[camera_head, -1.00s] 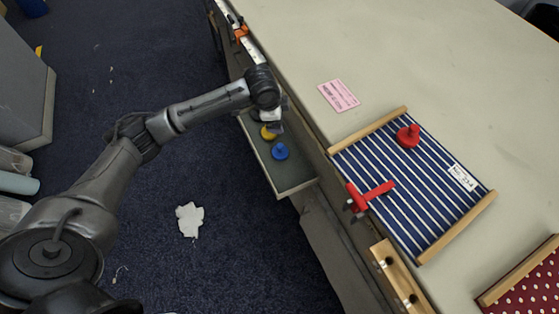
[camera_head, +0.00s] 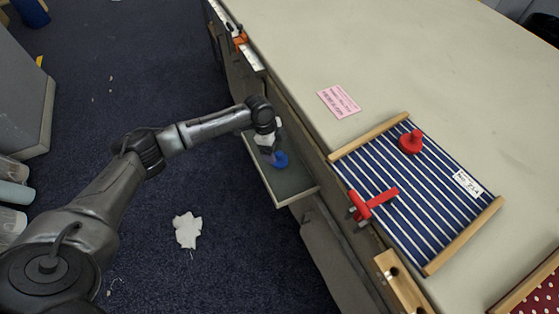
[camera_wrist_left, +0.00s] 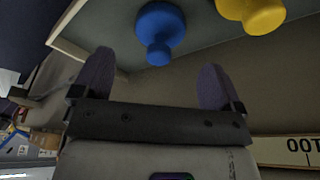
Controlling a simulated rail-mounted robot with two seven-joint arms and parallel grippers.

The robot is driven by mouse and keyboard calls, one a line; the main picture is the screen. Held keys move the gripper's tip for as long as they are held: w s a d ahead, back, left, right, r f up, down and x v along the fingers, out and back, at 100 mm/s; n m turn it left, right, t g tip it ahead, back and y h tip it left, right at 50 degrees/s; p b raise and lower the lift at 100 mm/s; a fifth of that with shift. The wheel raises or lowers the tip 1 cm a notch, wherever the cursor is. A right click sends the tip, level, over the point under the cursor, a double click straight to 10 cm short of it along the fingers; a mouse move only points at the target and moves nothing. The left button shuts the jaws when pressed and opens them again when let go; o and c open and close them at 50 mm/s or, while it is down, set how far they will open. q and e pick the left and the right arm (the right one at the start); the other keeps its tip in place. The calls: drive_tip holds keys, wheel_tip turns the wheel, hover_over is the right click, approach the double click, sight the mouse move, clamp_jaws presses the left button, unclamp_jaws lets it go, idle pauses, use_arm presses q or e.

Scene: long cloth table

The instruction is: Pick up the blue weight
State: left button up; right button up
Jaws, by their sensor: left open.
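The blue weight (camera_head: 281,160) stands in the pulled-out drawer (camera_head: 290,185) at the table's side, partly hidden by my left gripper in the head view. In the left wrist view the blue weight (camera_wrist_left: 158,25) shows with its knob toward me, beyond and between the two fingertips. My left gripper (camera_head: 270,151) is over the drawer, close to the blue weight. In the left wrist view the gripper (camera_wrist_left: 155,78) has its fingers spread with nothing between them. My right gripper is not in view.
A yellow weight (camera_wrist_left: 252,12) stands beside the blue one; the head view hides it. On the table are a blue striped cloth frame (camera_head: 440,225), a red weight (camera_head: 411,143), a red clamp (camera_head: 372,203) at the edge and a pink card (camera_head: 338,101).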

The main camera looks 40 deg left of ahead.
sight(278, 153)
use_arm(q)
drive_tip(key=shift+b+x, duration=0.85)
drive_tip(key=shift+x, duration=2.15)
drive_tip(key=shift+r, duration=0.15)
drive_tip(key=c, duration=1.3)
